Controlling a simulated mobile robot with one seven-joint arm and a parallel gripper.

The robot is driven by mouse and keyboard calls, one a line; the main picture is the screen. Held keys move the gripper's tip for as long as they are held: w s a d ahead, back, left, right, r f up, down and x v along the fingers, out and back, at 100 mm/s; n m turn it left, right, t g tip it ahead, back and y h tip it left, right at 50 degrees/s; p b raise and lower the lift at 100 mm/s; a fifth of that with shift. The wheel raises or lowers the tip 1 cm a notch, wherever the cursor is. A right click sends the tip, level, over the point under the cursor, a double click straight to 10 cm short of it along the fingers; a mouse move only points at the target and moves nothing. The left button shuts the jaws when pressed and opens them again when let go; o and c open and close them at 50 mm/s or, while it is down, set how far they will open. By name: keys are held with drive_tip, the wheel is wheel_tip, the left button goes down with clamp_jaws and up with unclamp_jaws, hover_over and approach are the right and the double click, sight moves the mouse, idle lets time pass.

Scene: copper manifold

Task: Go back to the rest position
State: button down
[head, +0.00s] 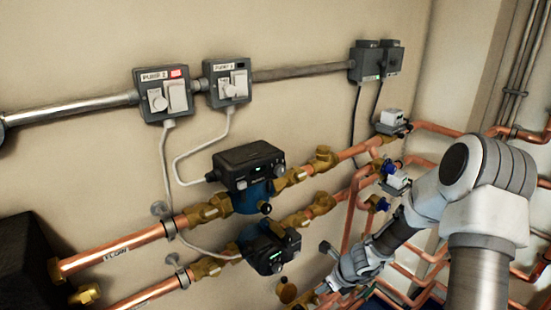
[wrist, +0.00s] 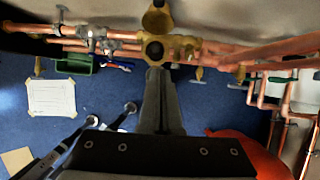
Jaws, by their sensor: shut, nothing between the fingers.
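My gripper (wrist: 158,78) shows in the wrist view as two dark fingers lying together, shut with nothing between them. Their tips point at a brass fitting (wrist: 154,48) on the copper pipes; I cannot tell whether they touch it. In the head view my grey and white arm comes in from the right and reaches down and left to the lower pipes. The gripper's fingertips are not clear in that view.
Two pumps (head: 248,166) (head: 270,248) sit on copper pipes along the wall. Switch boxes (head: 163,95) (head: 228,82) hang above. Valve actuators (head: 394,119) stand close beside my arm. A white sheet (wrist: 51,97), a green bin (wrist: 75,66) and a red object (wrist: 245,150) lie below.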

drive_tip(key=s+a+r+n, duration=0.2)
drive_tip(key=r+n, duration=0.3)
drive_tip(key=r, duration=0.3)
drive_tip(key=s+a+r+n, duration=0.1)
drive_tip(key=s+r+n, duration=0.1)
drive_tip(key=r+n, duration=0.4)
drive_tip(key=s+a+r+n, duration=0.25)
drive_tip(key=r+n, duration=0.25)
drive_tip(key=r, duration=0.4)
drive_tip(key=s+d+r+n+h, duration=0.1)
drive_tip(key=s+d+r+n, duration=0.1)
drive_tip(key=s+r+n, duration=0.3)
drive_tip(key=s+d+r+n+t+h, duration=0.1)
drive_tip(key=s+r+n, duration=0.5)
drive_tip(key=s, duration=0.7)
drive_tip(key=shift+s+d+r+n+t+h+p, duration=0.15)
drive_tip(key=shift+s+d+n+t+h+p, duration=0.15)
drive_tip(key=shift+d+n+h, duration=0.65)
